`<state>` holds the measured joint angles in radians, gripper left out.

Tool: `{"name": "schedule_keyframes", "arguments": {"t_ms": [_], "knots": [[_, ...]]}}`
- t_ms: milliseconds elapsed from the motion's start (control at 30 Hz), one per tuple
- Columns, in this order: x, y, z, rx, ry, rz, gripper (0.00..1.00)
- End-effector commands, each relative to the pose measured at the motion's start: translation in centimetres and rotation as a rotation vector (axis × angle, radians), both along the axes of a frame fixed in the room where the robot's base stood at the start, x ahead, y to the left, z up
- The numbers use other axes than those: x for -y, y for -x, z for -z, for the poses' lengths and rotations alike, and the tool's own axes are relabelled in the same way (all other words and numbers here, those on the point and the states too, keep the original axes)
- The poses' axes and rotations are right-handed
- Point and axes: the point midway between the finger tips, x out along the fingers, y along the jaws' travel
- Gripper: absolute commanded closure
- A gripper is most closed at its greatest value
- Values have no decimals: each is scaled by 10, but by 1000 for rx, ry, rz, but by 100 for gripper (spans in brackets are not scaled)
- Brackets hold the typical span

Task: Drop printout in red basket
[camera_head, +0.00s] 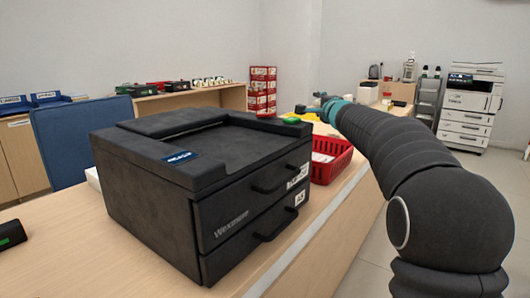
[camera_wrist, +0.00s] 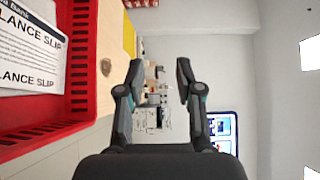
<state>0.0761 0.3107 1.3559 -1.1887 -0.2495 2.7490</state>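The red basket (camera_head: 338,165) stands on the counter behind the black printer, partly hidden by it. Its slatted wall (camera_wrist: 82,55) fills the left of the wrist view. White paper printed "LANCE SLIP" (camera_wrist: 30,62) lies inside the basket, cut off by the picture's edge; a white patch of it (camera_head: 322,157) shows in the head view. My gripper (camera_head: 322,104) is above and beyond the basket. In the wrist view my gripper (camera_wrist: 159,68) has its fingers spread with nothing between them, and the basket is to their left.
A black printer (camera_head: 150,200) with two handled drawers fills the near counter (camera_head: 60,262).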

Motion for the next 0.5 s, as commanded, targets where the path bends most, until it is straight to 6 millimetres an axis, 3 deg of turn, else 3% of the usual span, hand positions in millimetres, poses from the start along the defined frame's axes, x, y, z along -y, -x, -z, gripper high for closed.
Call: {"name": "schedule_keyframes", "arguments": {"t_ms": [500], "knots": [[0, 0, -14, 0, 1, 2, 65]]}}
